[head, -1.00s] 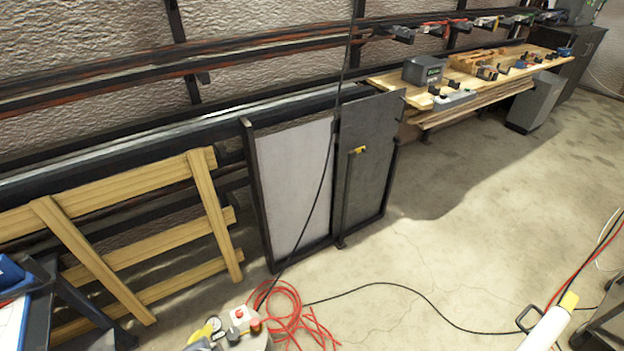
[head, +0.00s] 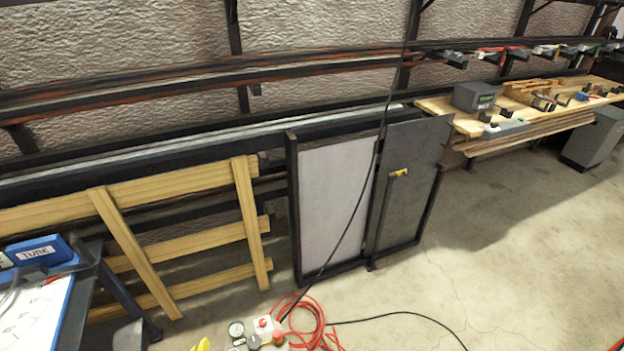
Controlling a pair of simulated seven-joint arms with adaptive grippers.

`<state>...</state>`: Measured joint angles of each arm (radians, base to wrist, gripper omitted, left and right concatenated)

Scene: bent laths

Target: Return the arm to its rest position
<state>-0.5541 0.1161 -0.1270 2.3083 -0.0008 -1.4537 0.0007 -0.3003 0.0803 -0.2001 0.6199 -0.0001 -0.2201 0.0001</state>
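Neither of my grippers shows in the head view, and no clear part of my arms shows there now. No bent lath can be made out. A wooden slatted frame (head: 128,255) leans at the left in front of the wall rack. A blue box labelled "TUBE" (head: 38,251) sits at the left edge on a dark-framed table (head: 88,290) with a white, blue-edged sheet on it.
Framed panels (head: 335,205) stand upright at the middle. A wooden bench (head: 455,118) with tools runs along the wall at right. A unit with gauges (head: 262,335) and a red hose (head: 310,318) lie at the bottom. The concrete floor (head: 530,260) at right is mostly clear.

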